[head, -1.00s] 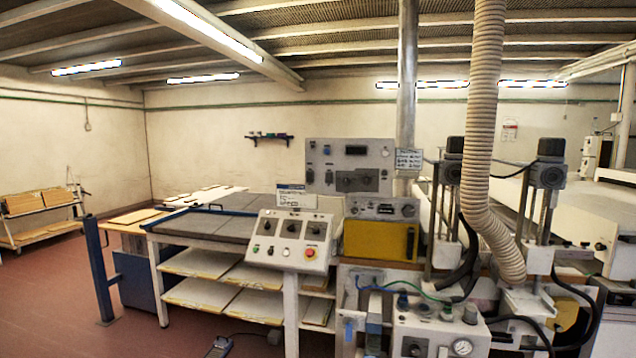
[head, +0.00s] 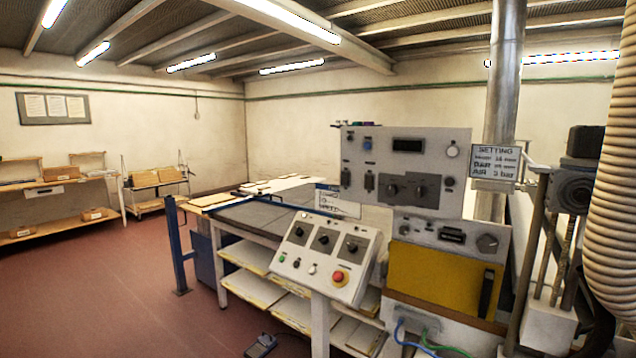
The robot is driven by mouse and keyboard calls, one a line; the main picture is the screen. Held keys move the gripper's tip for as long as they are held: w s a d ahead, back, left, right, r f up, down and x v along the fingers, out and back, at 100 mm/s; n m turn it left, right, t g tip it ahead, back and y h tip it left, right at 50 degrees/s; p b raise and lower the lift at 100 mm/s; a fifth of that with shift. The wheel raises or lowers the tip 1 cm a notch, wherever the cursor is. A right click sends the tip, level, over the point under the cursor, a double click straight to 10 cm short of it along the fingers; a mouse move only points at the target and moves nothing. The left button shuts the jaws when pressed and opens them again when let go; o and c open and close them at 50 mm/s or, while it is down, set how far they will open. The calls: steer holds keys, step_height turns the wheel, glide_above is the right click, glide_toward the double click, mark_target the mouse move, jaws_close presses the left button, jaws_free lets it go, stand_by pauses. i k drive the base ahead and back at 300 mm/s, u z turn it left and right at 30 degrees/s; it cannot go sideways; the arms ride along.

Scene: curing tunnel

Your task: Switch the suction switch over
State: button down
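A sloped grey control box (head: 345,275) stands on a white post right of the picture's middle. It has a row of three black rotary switches (head: 325,238), small buttons below them and a red button on a yellow ring (head: 339,278). Behind it, a taller grey panel (head: 430,160) carries a dark display, a blue knob, two black rotary knobs (head: 405,190) and small switches at its left. The labels are too small to read, so I cannot tell which control is the suction switch. My gripper is not in view.
A table with grey top panels (head: 262,221) and shelves of boards stands behind the control box. A blue post (head: 178,245) and a foot pedal (head: 261,345) stand on the floor. A ribbed hose (head: 610,200) hangs at right. The red floor (head: 100,290) at left is clear.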

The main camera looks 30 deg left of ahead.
mark_target(368, 178)
steer(key=u, duration=0.95)
steer(key=i, duration=1)
steer(key=u, duration=1.45)
steer(key=i, duration=0.15)
